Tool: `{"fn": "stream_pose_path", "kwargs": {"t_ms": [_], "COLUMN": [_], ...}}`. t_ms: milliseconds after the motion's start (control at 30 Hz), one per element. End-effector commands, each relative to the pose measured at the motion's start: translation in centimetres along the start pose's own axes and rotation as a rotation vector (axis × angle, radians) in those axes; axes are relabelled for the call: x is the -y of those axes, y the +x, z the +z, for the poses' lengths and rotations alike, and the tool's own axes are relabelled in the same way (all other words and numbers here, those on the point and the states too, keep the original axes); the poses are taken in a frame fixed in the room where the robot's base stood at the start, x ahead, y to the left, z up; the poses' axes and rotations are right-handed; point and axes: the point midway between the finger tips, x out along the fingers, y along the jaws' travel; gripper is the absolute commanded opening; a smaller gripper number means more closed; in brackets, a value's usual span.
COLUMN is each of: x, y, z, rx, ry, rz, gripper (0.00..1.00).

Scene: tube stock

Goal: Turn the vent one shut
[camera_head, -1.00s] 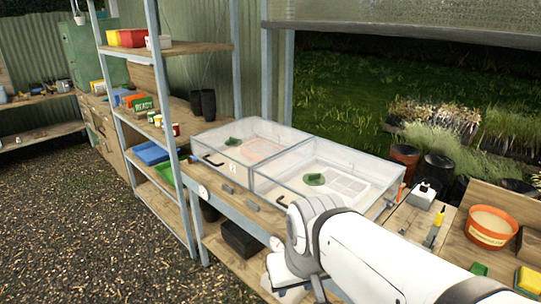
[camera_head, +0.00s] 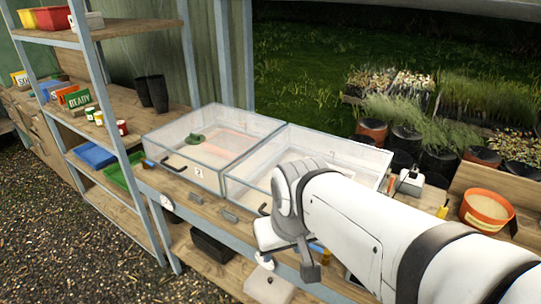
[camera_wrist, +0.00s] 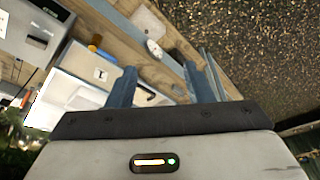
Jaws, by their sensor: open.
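Two clear lidded propagator boxes stand side by side on the bench. The left box (camera_head: 185,160) has a green vent knob (camera_head: 196,139) on its lid and a small label on its front. The right box (camera_head: 345,150) is partly behind my arm, and its own vent is hidden there. My gripper (camera_head: 300,262) hangs in front of the right box, near the bench's front edge. In the wrist view my gripper (camera_wrist: 165,88) has its two fingers wide apart with nothing between them. A labelled clear box (camera_wrist: 75,92) shows beyond the fingers; no vent can be made out there.
A shelf unit with trays (camera_head: 95,155) and black pots (camera_head: 158,92) stands left. An orange pot (camera_head: 487,210) and a small device (camera_head: 409,182) are on the right. Gravel floor is clear at lower left.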

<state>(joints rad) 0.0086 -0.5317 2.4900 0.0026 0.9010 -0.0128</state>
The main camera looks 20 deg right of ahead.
Motion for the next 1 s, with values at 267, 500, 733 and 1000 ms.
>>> {"fn": "stream_pose_path", "kwargs": {"t_ms": [267,500,733,1000], "x": [-3.5,-9.2,-16.1,-20.1], "y": [0.7,4.4,9.6,12.8], "z": [-9.0,-19.7,-26.6,-29.4], "rx": [-0.008,-0.046,-0.084,-0.109], "ry": [-0.037,-0.084,-0.121,-0.143], "rz": [-0.029,-0.052,-0.057,-0.052], "gripper": [0.70,0.71,0.71,0.71]}}
